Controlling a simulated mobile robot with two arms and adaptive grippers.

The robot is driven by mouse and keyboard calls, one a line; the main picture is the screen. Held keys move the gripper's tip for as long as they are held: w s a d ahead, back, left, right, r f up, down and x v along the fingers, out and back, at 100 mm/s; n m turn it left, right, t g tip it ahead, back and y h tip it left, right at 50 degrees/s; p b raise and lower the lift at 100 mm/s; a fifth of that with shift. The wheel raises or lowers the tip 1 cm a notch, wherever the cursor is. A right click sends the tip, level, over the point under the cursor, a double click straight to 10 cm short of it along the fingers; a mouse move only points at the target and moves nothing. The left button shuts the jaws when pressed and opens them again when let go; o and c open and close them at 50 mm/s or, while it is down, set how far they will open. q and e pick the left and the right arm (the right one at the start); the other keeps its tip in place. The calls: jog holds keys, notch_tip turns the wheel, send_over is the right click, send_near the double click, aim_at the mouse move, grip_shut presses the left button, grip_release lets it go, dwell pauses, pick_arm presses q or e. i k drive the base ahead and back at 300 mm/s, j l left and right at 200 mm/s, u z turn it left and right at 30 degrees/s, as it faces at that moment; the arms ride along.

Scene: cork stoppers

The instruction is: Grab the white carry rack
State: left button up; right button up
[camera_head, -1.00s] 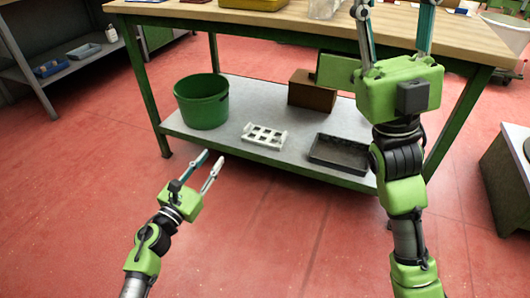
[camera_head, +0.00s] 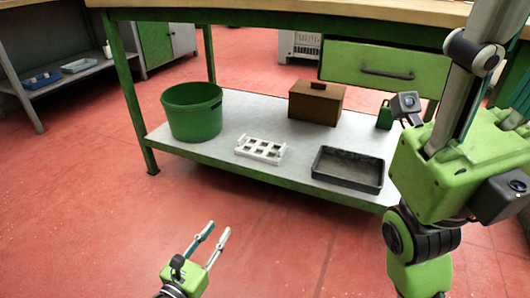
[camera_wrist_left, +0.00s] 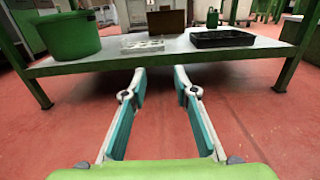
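The white carry rack (camera_head: 260,150) lies on the lower shelf of the workbench, near the shelf's front edge, with a grid of square openings. It also shows in the left wrist view (camera_wrist_left: 143,45), beyond my fingers. My left gripper (camera_head: 216,233) is open and empty. It is in front of the shelf, short of the rack and apart from it. Its two fingers show spread in the left wrist view (camera_wrist_left: 160,75). My right arm stands large at the right of the head view; its fingertips are out of the picture.
The lower shelf (camera_head: 222,155) also bears a green bucket (camera_head: 193,115) left of the rack, a black tray (camera_head: 347,170) right of it and a brown box (camera_head: 316,103) behind. A green drawer (camera_head: 385,70) hangs above. The red floor before the shelf is clear.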

aim_at(260, 150)
jog(key=i+l, duration=0.2)
jog(key=i, duration=0.2)
jog(key=i+l, duration=0.2)
jog(key=i, duration=0.15)
jog(key=i+l, duration=0.2)
jog(key=i, duration=0.2)
